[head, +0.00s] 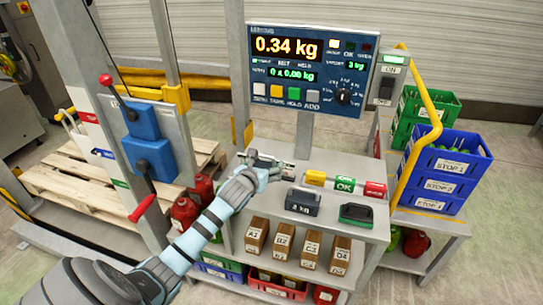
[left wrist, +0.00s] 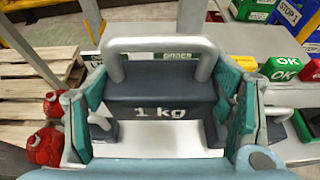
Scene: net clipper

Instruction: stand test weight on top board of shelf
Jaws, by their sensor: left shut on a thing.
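The test weight (left wrist: 150,88) is a dark block marked 1 kg with a grey arched handle, upright in the left wrist view. My left gripper (left wrist: 163,110) has its teal fingers on either side of it and is shut on it. In the head view my left gripper (head: 266,165) is at the back left of the shelf's top board (head: 270,208); the weight is mostly hidden there. I cannot tell whether the weight touches the board. My right gripper is not in view.
A dark weight (head: 302,201) and a green-black item (head: 356,214) stand on the top board. Yellow, green OK (head: 345,184) and red blocks line its back. Labelled boxes (head: 283,241) sit below. A scale display (head: 310,70) rises behind. Blue crates (head: 445,170) are right.

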